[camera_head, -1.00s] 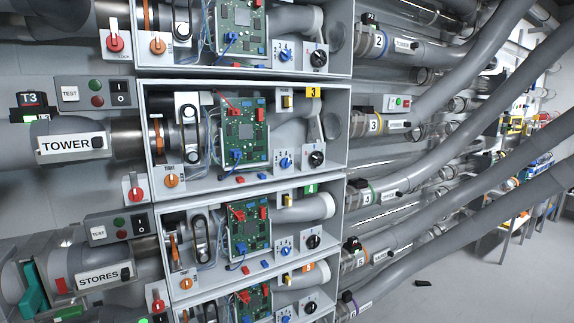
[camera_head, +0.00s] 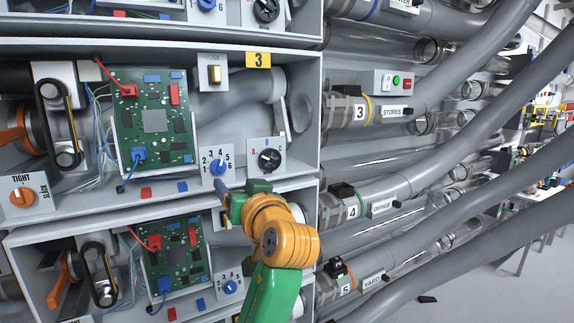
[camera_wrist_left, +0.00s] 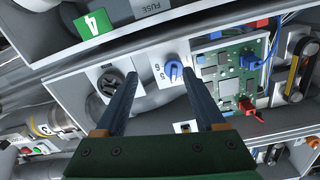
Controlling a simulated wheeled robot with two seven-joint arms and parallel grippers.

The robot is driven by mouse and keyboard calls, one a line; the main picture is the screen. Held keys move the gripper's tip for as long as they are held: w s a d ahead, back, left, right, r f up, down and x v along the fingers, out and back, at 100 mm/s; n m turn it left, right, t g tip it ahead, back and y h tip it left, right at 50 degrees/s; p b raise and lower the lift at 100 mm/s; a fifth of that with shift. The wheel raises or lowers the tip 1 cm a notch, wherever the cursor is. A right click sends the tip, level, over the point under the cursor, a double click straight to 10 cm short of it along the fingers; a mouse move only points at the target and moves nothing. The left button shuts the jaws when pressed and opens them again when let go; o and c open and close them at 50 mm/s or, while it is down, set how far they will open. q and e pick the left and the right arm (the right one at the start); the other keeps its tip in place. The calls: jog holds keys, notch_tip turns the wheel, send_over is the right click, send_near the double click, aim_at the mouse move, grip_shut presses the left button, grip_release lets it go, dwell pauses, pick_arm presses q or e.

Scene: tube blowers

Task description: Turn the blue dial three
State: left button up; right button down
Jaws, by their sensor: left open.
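The blue dial three (camera_head: 218,168) is a round knob on a white plate with numbers around it, in the box with the yellow 3 label (camera_head: 258,60). It also shows in the left wrist view (camera_wrist_left: 173,71), upside down. My left gripper (camera_head: 222,194) is just below and in front of this plate in the head view. In the wrist view its two dark blue fingers (camera_wrist_left: 160,78) are spread apart and empty, with the dial between them, nearer the right finger. They look short of the dial; contact cannot be made out. My right gripper is not in view.
A black A-B-C dial (camera_head: 269,160) sits right of the blue dial, and a green circuit board (camera_head: 152,118) sits left. Box 4 below holds another blue dial (camera_head: 230,287). The box's lower lip runs under the plates. Large grey pipes (camera_head: 450,150) fill the right.

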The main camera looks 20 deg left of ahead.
aim_at(220, 168)
pick_arm(q)
jog(key=shift+n+y, duration=0.3)
jog(key=shift+n, duration=0.3)
jog(key=a+r+p, duration=0.1)
jog(key=a, duration=0.1)
jog(key=w+a+p, duration=0.1)
jog(key=a, duration=0.1)
jog(key=w+a+r+p, duration=0.1)
jog(key=a, duration=0.1)
jog(key=shift+r, duration=0.3)
jog(key=shift+w+d+f, duration=0.2)
jog(key=shift+w+f, duration=0.05)
jog(key=shift+w, duration=0.25)
jog(key=shift+s, duration=0.1)
grip_shut()
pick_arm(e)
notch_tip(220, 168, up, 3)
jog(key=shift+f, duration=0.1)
